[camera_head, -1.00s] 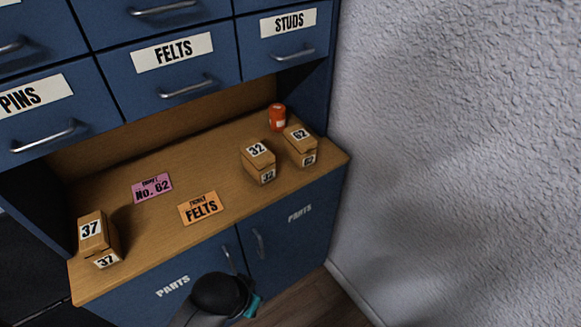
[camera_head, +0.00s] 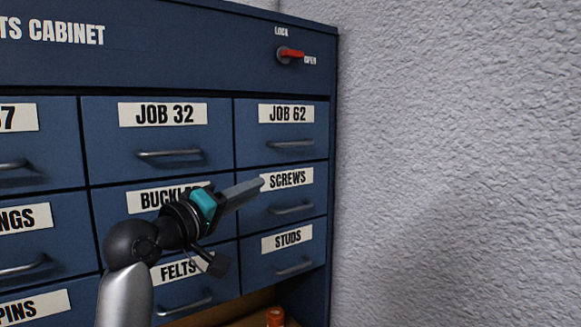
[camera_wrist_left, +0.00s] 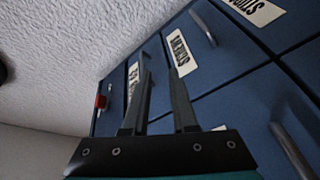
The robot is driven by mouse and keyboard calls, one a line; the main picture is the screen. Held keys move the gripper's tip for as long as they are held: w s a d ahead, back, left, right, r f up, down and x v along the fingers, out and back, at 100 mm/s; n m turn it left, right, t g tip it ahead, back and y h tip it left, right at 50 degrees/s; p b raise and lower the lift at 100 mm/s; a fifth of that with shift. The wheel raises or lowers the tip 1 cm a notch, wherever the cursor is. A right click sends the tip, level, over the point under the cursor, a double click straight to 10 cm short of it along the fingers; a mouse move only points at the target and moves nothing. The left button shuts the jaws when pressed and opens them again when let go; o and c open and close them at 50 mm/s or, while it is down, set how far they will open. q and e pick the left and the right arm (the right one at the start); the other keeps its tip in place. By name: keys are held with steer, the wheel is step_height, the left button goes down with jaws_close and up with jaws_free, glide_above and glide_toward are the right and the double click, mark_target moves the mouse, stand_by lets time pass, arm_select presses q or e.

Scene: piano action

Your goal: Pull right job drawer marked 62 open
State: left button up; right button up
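The JOB 62 drawer (camera_head: 284,131) is at the top right of the blue cabinet, shut flush, with a grey bar handle (camera_head: 291,144) under its label. My left gripper (camera_head: 262,183) is in front of the SCREWS drawer label, below and left of the JOB 62 handle, apart from it. In the left wrist view its two fingers (camera_wrist_left: 158,72) stand apart with nothing between them. The JOB 62 label (camera_wrist_left: 133,78) shows there partly behind one finger. My right gripper is in neither view.
A red lever (camera_head: 291,54) above the drawers points right toward OPEN. The SCREWS drawer (camera_head: 290,208) and STUDS drawer (camera_head: 292,265) are below, the JOB 32 drawer (camera_head: 168,132) to the left. A textured wall (camera_head: 450,150) stands close on the right.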

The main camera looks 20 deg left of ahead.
mark_target(290, 144)
arm_select(q)
step_height(290, 144, up, 4)
steer(key=a+t, duration=0.1)
steer(key=shift+n, duration=0.3)
steer(key=p+x, duration=0.1)
steer(key=x, duration=0.4)
steer(key=p+x, duration=0.1)
steer(key=x, duration=0.4)
steer(key=p+x, duration=0.1)
steer(key=x, duration=0.4)
steer(key=shift+s+d+r, duration=0.1)
steer(key=shift+s+r, duration=0.05)
steer(key=shift+r, duration=0.1)
steer(key=shift+c, duration=0.2)
jaws_close()
stand_by(0.5)
